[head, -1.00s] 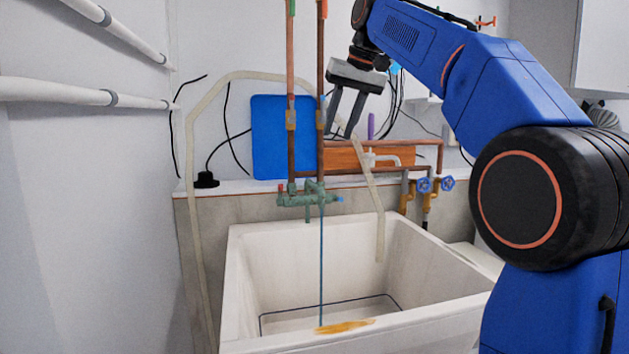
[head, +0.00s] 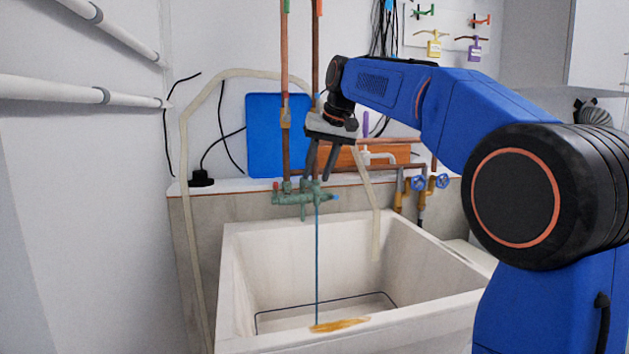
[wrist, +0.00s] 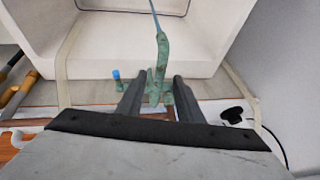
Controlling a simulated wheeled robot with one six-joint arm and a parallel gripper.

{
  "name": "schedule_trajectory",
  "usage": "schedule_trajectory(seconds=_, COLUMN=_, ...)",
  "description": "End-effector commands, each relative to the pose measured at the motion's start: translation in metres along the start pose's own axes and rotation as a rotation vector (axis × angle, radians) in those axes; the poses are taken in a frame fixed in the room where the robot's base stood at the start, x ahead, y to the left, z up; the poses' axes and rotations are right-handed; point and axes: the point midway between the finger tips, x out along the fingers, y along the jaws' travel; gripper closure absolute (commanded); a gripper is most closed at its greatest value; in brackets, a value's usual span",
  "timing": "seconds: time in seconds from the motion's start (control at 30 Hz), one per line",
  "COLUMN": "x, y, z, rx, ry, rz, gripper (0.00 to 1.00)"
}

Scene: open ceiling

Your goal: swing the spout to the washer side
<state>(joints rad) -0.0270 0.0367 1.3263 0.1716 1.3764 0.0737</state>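The green tap (head: 300,197) is on the copper pipes above the white sink. Its spout (wrist: 162,50) points out over the sink in the wrist view, with a thin blue stream (head: 317,260) falling from it. The tap has a blue-tipped end on the right and a red end on the left in the head view. My gripper (head: 318,177) is open and empty, fingers pointing down just above the tap. In the wrist view the tap shows between the fingertips (wrist: 157,88); I cannot tell whether they touch it. I see no washer.
The white sink basin (head: 240,265) has an orange stain on its front rim. A pale hose (head: 187,200) loops over and hangs into it. Copper pipes (head: 285,140) rise behind my gripper.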

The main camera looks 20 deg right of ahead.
Motion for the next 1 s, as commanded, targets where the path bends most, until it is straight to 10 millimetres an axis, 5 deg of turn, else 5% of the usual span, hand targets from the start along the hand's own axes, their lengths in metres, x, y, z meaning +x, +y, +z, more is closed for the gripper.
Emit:
schedule_trajectory(seconds=0.23, x=0.027, y=0.000, z=0.001, rx=-0.001, ry=-0.002, rz=0.000, gripper=0.67)
schedule_trajectory(seconds=0.63, x=0.033, y=0.000, z=0.000, rx=-0.001, ry=0.000, rz=0.000, gripper=0.67)
schedule_trajectory(seconds=0.77, x=0.033, y=0.000, z=0.000, rx=-0.001, ry=0.000, rz=0.000, gripper=0.98)
schedule_trajectory(seconds=1.0, x=0.032, y=0.001, z=0.000, rx=-0.003, ry=-0.001, rz=-0.001, gripper=1.00)
